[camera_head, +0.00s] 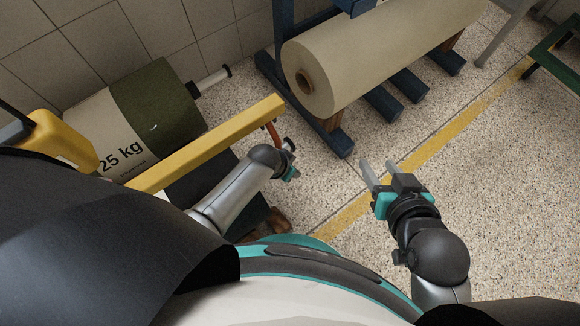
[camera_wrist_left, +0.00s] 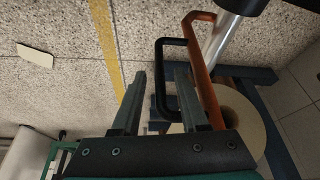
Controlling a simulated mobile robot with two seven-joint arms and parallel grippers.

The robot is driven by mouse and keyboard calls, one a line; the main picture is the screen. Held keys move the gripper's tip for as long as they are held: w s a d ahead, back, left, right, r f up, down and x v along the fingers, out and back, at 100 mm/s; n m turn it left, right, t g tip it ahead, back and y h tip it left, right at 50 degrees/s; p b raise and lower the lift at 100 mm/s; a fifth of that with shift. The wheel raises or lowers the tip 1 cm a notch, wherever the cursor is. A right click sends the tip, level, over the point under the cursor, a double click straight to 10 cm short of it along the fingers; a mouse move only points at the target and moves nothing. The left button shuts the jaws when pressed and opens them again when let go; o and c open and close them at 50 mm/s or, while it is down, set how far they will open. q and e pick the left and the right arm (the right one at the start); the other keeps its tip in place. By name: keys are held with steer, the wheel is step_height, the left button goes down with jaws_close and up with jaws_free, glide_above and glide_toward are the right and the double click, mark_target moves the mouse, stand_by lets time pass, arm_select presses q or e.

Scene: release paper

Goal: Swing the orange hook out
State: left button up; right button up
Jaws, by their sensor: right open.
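The orange hook (camera_head: 272,134) hangs near the end of the yellow beam, just beyond my left gripper. In the left wrist view it is a long orange bar (camera_wrist_left: 205,85), bent at the top, passing beside and partly behind the right-hand finger. A black bent handle (camera_wrist_left: 158,75) appears between the open fingers of my left gripper (camera_wrist_left: 159,72); I cannot tell whether they touch it. In the head view my left gripper (camera_head: 291,162) is small and partly hidden by its wrist. My right gripper (camera_head: 379,168) is open and empty over the floor.
A yellow beam (camera_head: 215,145) crosses above my left arm. A large paper roll (camera_head: 365,58) rests on a blue stand (camera_head: 330,138) ahead. A green and white roll (camera_head: 155,95) marked 25 kg is at left.

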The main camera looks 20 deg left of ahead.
arm_select(q)
jaws_close()
stand_by(1.2)
